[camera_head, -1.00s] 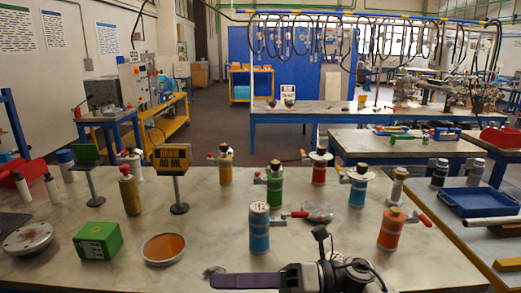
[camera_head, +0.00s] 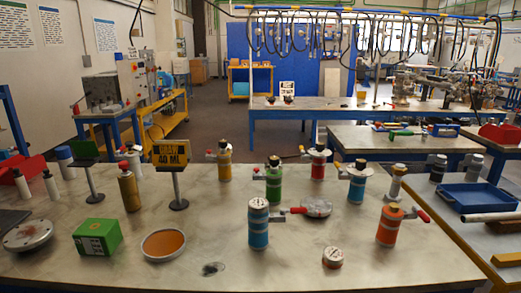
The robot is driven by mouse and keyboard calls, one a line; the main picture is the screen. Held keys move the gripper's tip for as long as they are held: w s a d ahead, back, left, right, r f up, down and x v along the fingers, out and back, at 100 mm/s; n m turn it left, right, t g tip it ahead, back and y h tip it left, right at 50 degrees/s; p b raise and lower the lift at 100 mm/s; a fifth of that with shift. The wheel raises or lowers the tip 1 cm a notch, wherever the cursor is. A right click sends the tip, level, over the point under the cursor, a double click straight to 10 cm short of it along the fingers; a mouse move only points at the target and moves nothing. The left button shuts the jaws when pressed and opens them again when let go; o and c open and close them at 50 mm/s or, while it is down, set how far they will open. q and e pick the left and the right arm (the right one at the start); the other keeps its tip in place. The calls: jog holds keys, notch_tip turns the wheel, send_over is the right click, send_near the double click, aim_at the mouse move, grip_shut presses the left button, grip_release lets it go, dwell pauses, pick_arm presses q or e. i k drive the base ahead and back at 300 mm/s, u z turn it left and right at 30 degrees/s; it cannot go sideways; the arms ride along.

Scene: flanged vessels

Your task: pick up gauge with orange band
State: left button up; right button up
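A small round gauge-like piece (camera_head: 333,258) with a pale face and a reddish or orange band around its side stands on the table near the front, right of centre. It is too small to read or to be sure of the band's colour. A flatter pale round piece (camera_head: 317,208) lies farther back, beside a red handle. Neither of my grippers is in view, and nothing covers the small banded piece.
A blue vessel (camera_head: 258,225) stands left of the banded piece and an orange vessel (camera_head: 388,227) right of it. Green (camera_head: 273,184) and other vessels stand behind. A green box (camera_head: 98,237) and an orange-filled dish (camera_head: 163,246) lie left. The front middle is mostly clear.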

aim_at(336, 262)
jog(key=k, duration=1.3)
jog(key=z, duration=0.8)
jog(key=i, duration=0.85)
jog(key=z, duration=0.8)
jog(key=i, duration=1.05)
jog(key=u, duration=0.95)
jog(key=i, duration=0.75)
jog(key=u, duration=0.7)
jog(key=k, duration=0.5)
jog(key=z, duration=0.05)
